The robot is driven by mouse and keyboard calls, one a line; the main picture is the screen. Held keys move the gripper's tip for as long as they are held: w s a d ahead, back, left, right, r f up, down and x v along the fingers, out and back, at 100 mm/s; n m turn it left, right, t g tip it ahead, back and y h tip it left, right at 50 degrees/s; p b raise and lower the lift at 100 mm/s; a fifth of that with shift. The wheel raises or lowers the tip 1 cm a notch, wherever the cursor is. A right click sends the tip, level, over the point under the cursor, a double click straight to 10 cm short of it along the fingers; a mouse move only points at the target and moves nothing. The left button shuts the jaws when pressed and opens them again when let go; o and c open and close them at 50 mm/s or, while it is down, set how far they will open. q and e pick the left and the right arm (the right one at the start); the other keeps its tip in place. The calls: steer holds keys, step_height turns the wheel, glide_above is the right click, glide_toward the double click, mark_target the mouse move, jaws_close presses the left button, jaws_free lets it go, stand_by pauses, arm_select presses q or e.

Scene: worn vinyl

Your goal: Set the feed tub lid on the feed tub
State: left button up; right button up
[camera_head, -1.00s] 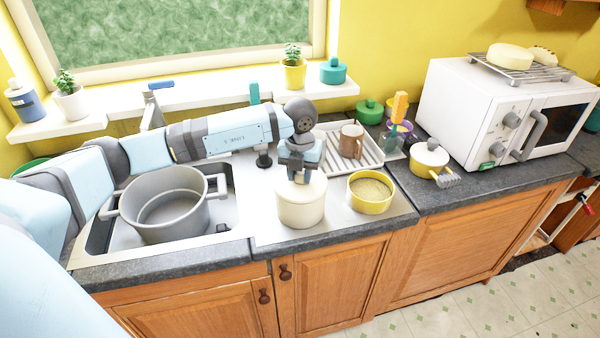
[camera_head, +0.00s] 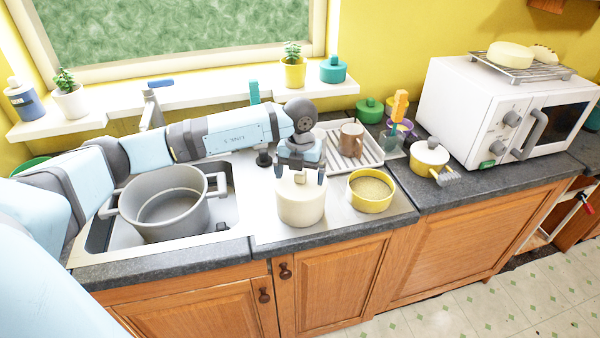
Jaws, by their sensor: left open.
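A cream round tub (camera_head: 300,208) stands on the steel drainer beside the sink, and I take it as the feed tub. A cream top with a small knob (camera_head: 299,178), which looks like the feed tub lid, sits level on it. I cannot make out a seam between them. My left gripper (camera_head: 299,177) is directly above the tub, pointing down. Its fingers are open, spread on both sides of the knob and apart from it. My right gripper is not in view.
A yellow tub of grain (camera_head: 370,204) stands close on the right. A dish rack (camera_head: 372,163) with a brown mug (camera_head: 351,140) is behind. A grey pot (camera_head: 168,218) sits in the sink at left. A white-lidded yellow pot (camera_head: 429,158) and a microwave (camera_head: 465,105) stand further right.

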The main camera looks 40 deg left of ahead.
arm_select(q)
steer(key=shift+r, duration=0.1)
stand_by(0.4)
steer(key=shift+r+p, duration=1.95)
steer(key=shift+r, duration=1.45)
step_height(320, 180, up, 14)
steer(key=b, duration=0.2)
